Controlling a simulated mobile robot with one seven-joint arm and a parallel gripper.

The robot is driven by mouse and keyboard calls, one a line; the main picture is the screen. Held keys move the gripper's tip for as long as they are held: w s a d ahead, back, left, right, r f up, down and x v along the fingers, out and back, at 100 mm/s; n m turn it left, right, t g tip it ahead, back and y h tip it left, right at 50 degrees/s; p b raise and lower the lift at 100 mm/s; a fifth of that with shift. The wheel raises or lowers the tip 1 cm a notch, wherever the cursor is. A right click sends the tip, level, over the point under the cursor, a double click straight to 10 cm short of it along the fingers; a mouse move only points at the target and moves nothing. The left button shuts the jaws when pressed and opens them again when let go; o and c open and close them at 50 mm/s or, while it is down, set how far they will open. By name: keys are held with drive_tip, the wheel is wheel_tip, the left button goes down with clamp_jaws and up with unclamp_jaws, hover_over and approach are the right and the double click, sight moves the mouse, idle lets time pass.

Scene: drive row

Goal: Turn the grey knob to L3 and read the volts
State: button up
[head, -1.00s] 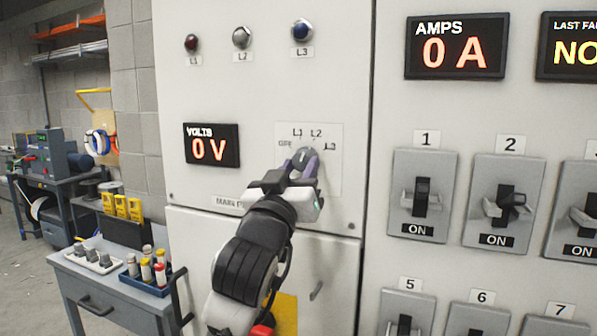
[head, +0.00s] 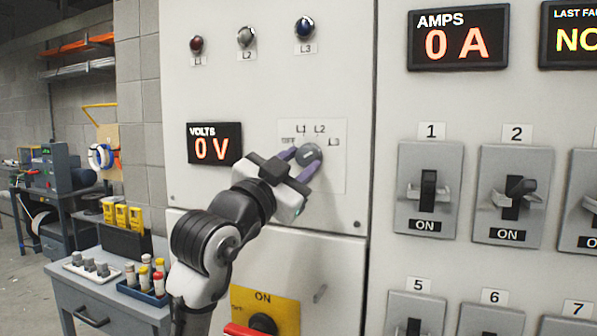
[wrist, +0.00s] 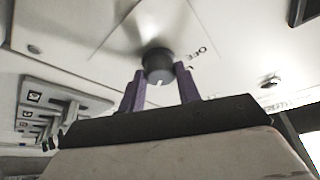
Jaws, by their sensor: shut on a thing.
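The grey knob (head: 309,153) sits on a pale plate with the labels OFF, L1, L2 and L3, and it also shows in the wrist view (wrist: 158,64). My gripper (head: 300,160) reaches it from the lower left, its purple fingers shut on the knob's two sides. In the wrist view a finger stands on each side of the knob, with a short white mark on the knob's near edge. I cannot tell which label the knob points at. The volts display (head: 214,144), left of the knob, reads 0 V.
Three lamps, L1 red (head: 198,44), L2 grey (head: 246,36) and L3 blue (head: 305,28), sit above. A red handle (head: 255,331) on a yellow ON plate is below my arm. Grey breaker switches (head: 428,190) fill the right panel. A cart (head: 110,310) stands at lower left.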

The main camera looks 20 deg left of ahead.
drive_tip(key=shift+m, duration=0.4)
drive_tip(key=o, duration=1)
drive_tip(key=b+v, duration=0.4)
drive_tip(key=v, duration=0.9)
drive_tip(key=shift+s+a, duration=0.2)
drive_tip(key=shift+s, duration=0.2)
